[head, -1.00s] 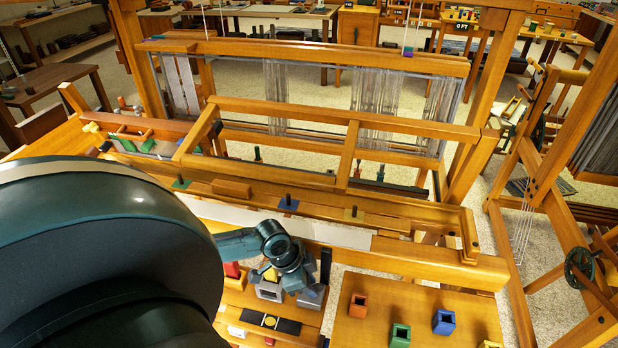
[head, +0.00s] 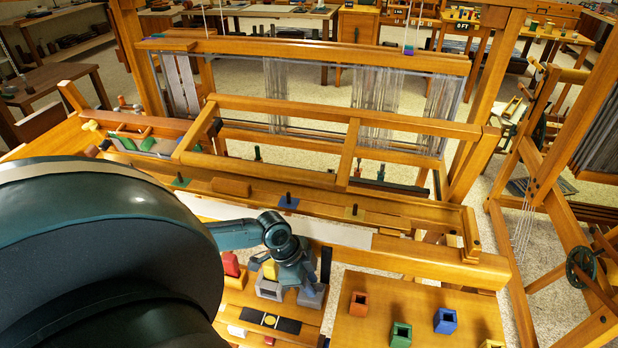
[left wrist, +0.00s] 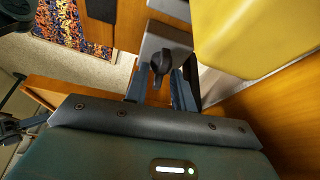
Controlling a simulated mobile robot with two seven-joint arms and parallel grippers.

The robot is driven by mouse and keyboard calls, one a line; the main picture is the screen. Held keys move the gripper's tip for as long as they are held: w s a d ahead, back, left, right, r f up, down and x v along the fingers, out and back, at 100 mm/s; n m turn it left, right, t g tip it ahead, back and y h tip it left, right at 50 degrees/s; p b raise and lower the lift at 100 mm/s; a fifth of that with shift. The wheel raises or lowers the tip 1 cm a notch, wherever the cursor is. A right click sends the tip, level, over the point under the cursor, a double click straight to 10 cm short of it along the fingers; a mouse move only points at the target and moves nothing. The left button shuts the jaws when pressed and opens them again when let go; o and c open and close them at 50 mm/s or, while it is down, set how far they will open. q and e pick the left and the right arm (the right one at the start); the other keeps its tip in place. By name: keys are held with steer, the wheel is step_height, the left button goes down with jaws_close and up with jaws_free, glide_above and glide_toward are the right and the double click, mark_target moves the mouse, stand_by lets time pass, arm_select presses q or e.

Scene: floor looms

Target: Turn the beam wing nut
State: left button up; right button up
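In the left wrist view a dark wing nut (left wrist: 160,62) stands up from a grey block (left wrist: 168,38). The two fingers of my left gripper (left wrist: 161,88) are apart, one on each side of the nut's line, with gaps showing; I cannot tell whether they touch it. In the head view my left gripper (head: 303,284) points down among grey blocks (head: 268,288) on the wooden bench below the loom's front beam. The nut is hidden there behind the gripper and wrist. My right gripper does not show.
A yellow block (left wrist: 255,35) looms close on the right in the wrist view. The loom's front beam (head: 420,262) runs just behind. Orange, green and blue (head: 445,320) open boxes stand to the right.

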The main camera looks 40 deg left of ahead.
arm_select(q)
steer(key=shift+o, duration=0.4)
steer(key=p+v, duration=0.1)
steer(key=v, duration=1.2)
steer(key=shift+o, duration=0.4)
steer(key=shift+w+r, duration=0.1)
steer(key=shift+w, duration=0.05)
